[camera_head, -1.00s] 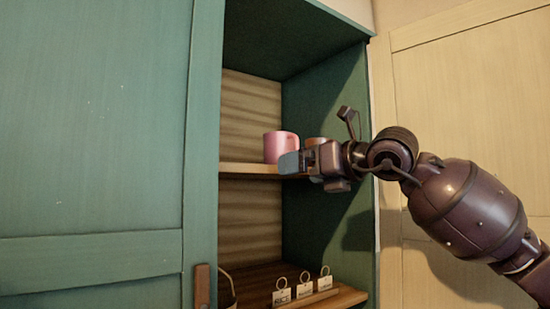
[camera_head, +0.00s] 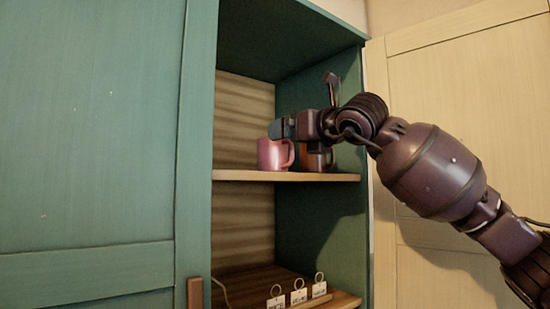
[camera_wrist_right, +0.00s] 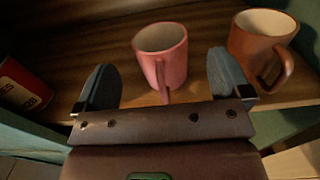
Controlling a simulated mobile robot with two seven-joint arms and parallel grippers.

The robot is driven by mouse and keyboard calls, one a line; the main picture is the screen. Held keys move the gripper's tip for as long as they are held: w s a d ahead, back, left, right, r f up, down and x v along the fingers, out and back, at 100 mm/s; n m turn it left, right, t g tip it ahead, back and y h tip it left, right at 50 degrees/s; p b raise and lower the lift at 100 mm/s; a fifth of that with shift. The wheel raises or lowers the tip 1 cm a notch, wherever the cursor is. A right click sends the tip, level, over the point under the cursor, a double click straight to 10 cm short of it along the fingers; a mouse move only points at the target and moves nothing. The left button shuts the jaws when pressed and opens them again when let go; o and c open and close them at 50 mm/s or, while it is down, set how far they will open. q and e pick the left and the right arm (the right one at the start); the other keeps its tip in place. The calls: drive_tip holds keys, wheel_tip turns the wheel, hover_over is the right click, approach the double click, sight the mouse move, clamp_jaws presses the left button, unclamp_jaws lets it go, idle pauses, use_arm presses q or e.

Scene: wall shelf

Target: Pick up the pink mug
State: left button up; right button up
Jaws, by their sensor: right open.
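The pink mug (camera_head: 269,155) stands upright on the upper shelf of the green cabinet, with its handle to the right in the head view. My right gripper (camera_head: 281,129) is at the mug's upper right, partly in front of it. In the right wrist view the pink mug (camera_wrist_right: 163,57) stands beyond and between the two spread fingers of my right gripper (camera_wrist_right: 170,83), with its handle pointing toward the gripper. The gripper is open and empty. My left gripper is not in view.
An orange-brown mug (camera_wrist_right: 259,42) stands right of the pink mug, close to the right finger; my arm partly hides it in the head view (camera_head: 318,158). A red can (camera_wrist_right: 22,85) is at the left. The shelf (camera_head: 240,175) has a green side wall. Tagged rings (camera_head: 298,291) sit below.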

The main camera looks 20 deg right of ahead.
sight(278, 156)
drive_tip(key=shift+f+p+x, duration=0.2)
drive_tip(key=shift+p+x, duration=0.3)
drive_tip(key=shift+x, duration=1.6)
drive_tip(key=shift+a, duration=0.1)
drive_tip(key=c, duration=1.1)
